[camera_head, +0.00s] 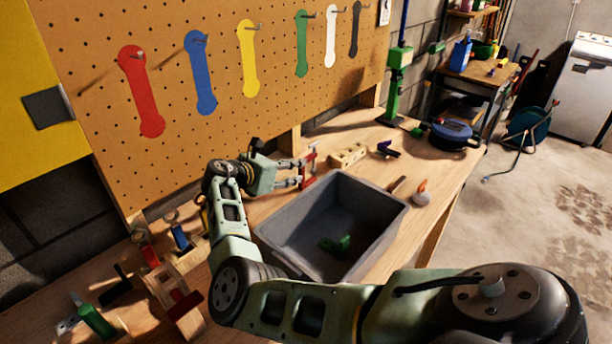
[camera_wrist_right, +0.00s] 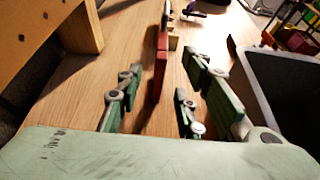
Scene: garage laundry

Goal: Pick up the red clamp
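The red clamp (camera_head: 310,159) stands on the workbench (camera_head: 350,135) behind the grey bin, close to the pegboard side. My right gripper (camera_head: 299,172) is open, low over the bench, with its fingers pointing at the clamp. In the right wrist view the clamp's red bar (camera_wrist_right: 160,66) shows ahead, between the lines of the left and right fingers (camera_wrist_right: 163,92). There is a visible gap on both sides, and the fingers are not closed on it. The clamp's far end is hard to make out. My left gripper is not in view.
The grey bin (camera_head: 273,236) with a green object (camera_head: 336,244) inside stands close beside the right gripper. A wooden block with holes (camera_head: 348,156) lies beyond the clamp. A pegboard (camera_head: 290,80) rises behind. Several tools and a wooden rack fill the near left bench.

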